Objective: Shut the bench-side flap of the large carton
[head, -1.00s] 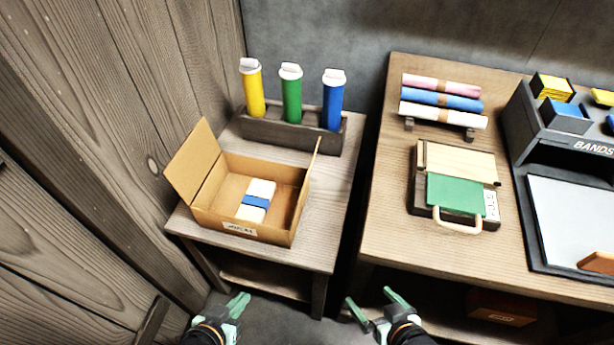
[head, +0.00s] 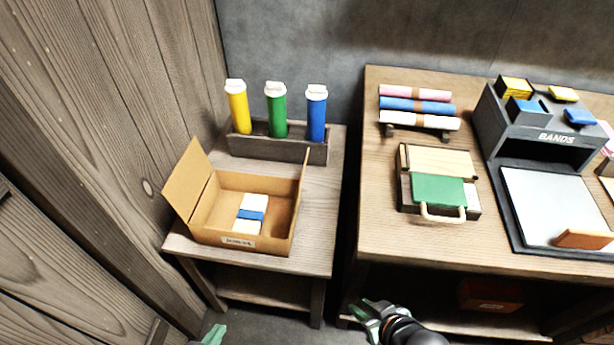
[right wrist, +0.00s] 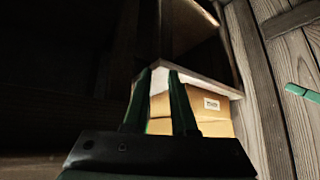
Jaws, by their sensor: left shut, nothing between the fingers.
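The large carton (head: 240,242) stands on the low side table, with white blocks in a blue band inside. Its bench-side flap (head: 301,191) stands up steeply at the right side. Its opposite flap (head: 187,180) leans outward to the left. My left gripper (head: 214,334) is shut and empty at the bottom edge, mostly out of frame, below the table. My right gripper (head: 370,311) is open and empty, below and right of the carton, apart from it. In the right wrist view the carton's labelled side (right wrist: 215,125) shows beyond the parted fingers.
The side table (head: 318,225) has a rack (head: 280,147) of yellow, green and blue tubes behind the carton. A wooden wall stands close at left. The bench (head: 400,240) at right bears a green-fronted case (head: 438,188). A narrow gap separates bench and table.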

